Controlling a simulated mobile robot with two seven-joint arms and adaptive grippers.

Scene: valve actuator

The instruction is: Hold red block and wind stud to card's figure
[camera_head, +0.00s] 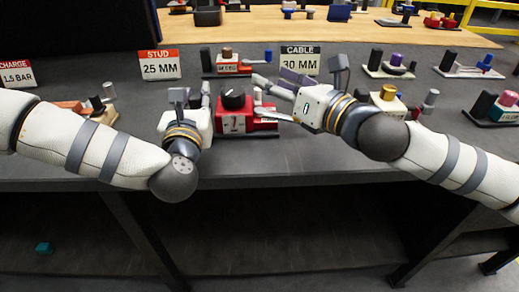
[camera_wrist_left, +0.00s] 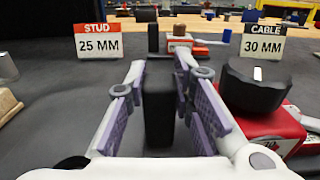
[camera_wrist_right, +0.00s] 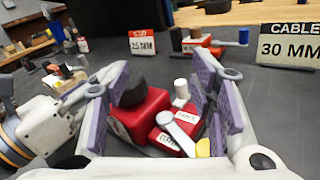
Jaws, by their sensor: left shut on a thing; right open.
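The red block (camera_head: 233,121) with a black knob (camera_head: 233,98) on top sits on the bench between my grippers. In the left wrist view my left gripper (camera_wrist_left: 160,85) is shut on a black upright post (camera_wrist_left: 159,110), and the red block (camera_wrist_left: 265,130) is to its right. My right gripper (camera_head: 268,98) is open at the block's right side. In the right wrist view a grey lever (camera_wrist_right: 176,132), a white stud (camera_wrist_right: 181,90) and a labelled red part show between its open fingers. The card STUD 25 MM (camera_head: 159,65) stands behind, to the left.
The card CABLE 30 MM (camera_head: 300,60) stands behind to the right and a CHARGE 1.5 BAR card (camera_head: 17,75) at far left. Similar devices stand around, one with a brown top (camera_head: 228,62) behind the red block. The bench front (camera_head: 260,160) is clear.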

